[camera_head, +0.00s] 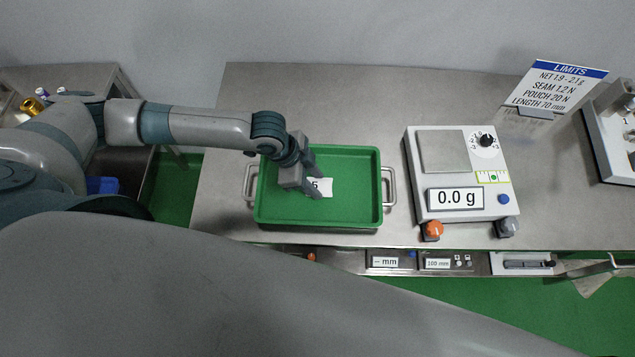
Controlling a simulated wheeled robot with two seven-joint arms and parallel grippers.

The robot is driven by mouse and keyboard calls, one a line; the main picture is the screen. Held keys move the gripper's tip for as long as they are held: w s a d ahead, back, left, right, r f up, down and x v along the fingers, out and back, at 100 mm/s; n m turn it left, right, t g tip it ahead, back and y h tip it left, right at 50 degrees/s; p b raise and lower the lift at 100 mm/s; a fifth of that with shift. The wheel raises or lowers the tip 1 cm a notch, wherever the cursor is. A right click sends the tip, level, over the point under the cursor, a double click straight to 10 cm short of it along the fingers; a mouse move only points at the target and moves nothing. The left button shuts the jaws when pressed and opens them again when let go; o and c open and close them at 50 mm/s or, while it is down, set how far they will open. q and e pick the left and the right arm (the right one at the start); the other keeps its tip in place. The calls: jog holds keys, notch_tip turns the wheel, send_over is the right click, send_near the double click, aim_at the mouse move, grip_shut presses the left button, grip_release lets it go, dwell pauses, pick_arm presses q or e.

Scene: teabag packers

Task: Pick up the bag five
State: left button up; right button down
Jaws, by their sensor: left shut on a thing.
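Bag five (325,187), a small white bag marked "5", is in the green tray (360,215) in the middle of the head view. My left gripper (317,186) is over the tray and shut on the bag. The gripper's fingers and wrist cover the bag's left part. I cannot tell whether the bag touches the tray floor. No other bag shows in the tray. My right gripper is not in view.
A white scale (455,180) reading "0.0 g" stands right of the tray. A limits sign (556,87) and another device (612,135) stand farther right. Bare metal table (300,95) lies behind the tray. Gauges (440,263) sit below the table's front edge.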

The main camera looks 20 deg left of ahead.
aim_at(317, 186)
pick_arm(q)
jog(key=shift+r+b, duration=0.3)
jog(key=shift+r, duration=0.2)
jog(key=r, duration=0.1)
jog(key=r+b, duration=0.1)
jog(key=r, duration=0.1)
jog(key=shift+d, duration=0.3)
jog(key=d+r+b, duration=0.3)
jog(key=d+r, duration=0.4)
jog(key=d, duration=0.4)
